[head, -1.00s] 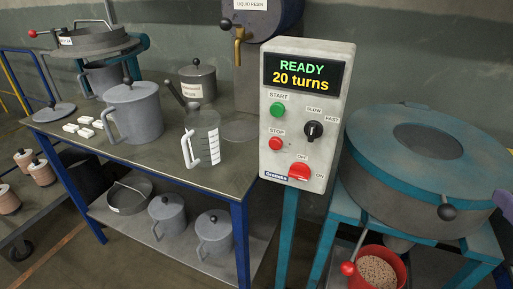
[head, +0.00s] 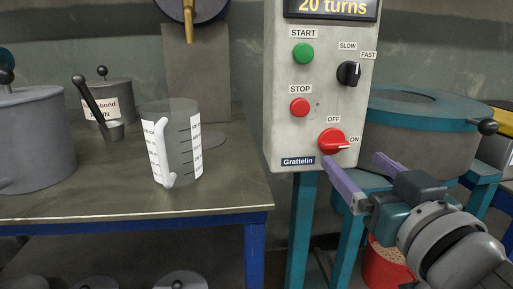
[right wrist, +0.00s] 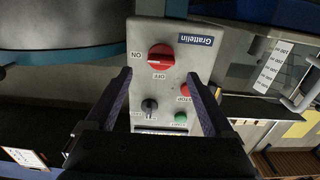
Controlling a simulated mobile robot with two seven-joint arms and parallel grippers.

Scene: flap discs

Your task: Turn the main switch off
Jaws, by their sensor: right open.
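The main switch is a red rotary knob (head: 333,141) low on the grey control box (head: 283,120). Its pale mark points towards ON, with OFF printed above it. The right wrist view shows the same knob (right wrist: 160,57) upside down, just beyond the fingertips. My right gripper (head: 352,160) is open and empty, its two purple fingers pointing at the box just below and right of the knob. In the right wrist view the open fingers (right wrist: 159,78) stand on either side of the knob's line, apart from it. My left gripper is not in view.
Above the knob are a red STOP button (head: 300,107), a green START button (head: 303,54) and a black speed knob (head: 348,73). A clear measuring jug (head: 182,150) stands on the table at left. A blue-lidded round machine (head: 425,120) stands behind my right gripper.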

